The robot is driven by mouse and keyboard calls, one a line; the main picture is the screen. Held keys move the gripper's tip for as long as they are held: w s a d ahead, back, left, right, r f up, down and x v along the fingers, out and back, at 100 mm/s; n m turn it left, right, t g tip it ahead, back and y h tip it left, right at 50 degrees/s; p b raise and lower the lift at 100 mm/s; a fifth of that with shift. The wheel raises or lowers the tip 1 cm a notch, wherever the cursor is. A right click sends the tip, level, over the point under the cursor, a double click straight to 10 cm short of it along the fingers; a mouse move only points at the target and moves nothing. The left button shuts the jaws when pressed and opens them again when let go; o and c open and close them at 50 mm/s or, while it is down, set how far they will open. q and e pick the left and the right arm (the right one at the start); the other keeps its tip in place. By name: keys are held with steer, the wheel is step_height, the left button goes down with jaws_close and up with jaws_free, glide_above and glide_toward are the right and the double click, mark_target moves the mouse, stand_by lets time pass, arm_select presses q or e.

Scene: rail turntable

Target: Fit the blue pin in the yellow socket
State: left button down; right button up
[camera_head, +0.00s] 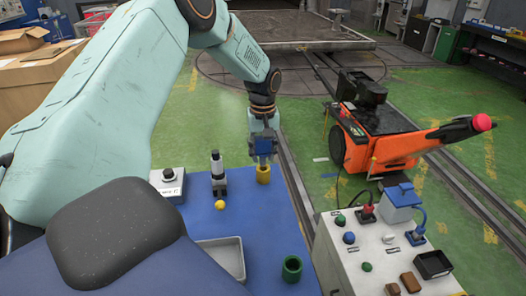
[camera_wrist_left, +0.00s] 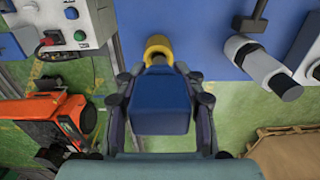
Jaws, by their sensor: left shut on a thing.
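My left gripper (camera_head: 263,150) reaches down at the far right part of the blue table. It is shut on the blue pin (camera_head: 264,145), whose wide blue block also shows between the fingers in the left wrist view (camera_wrist_left: 160,103). The yellow socket (camera_head: 263,176) stands on the table directly below the pin in the head view. In the wrist view the socket's yellow rim (camera_wrist_left: 158,44) shows just beyond the blue block. The block hides part of the socket, and I cannot tell whether the pin's lower end is inside it. My right gripper is not in view.
A green ring-shaped socket (camera_head: 292,268), a grey tray (camera_head: 224,256), a yellow ball (camera_head: 220,205) and a black-and-silver fixture (camera_head: 217,172) are on the blue table (camera_head: 262,222). A control box (camera_head: 375,252) stands at right, with an orange cart (camera_head: 392,145) behind it.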

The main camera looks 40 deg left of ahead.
mark_target(263, 161)
arm_select(q)
steer(key=shift+w+f, duration=0.15)
steer(key=shift+r+p, duration=0.2)
steer(key=shift+p, duration=0.15)
steer(key=shift+w+f, duration=0.1)
steer(key=shift+f, duration=0.05)
stand_by(0.6)
steer(key=shift+a+p, duration=0.1)
steer(key=shift+p, duration=0.4)
steer(key=shift+f+b, duration=0.95)
steer(key=shift+f, duration=0.85)
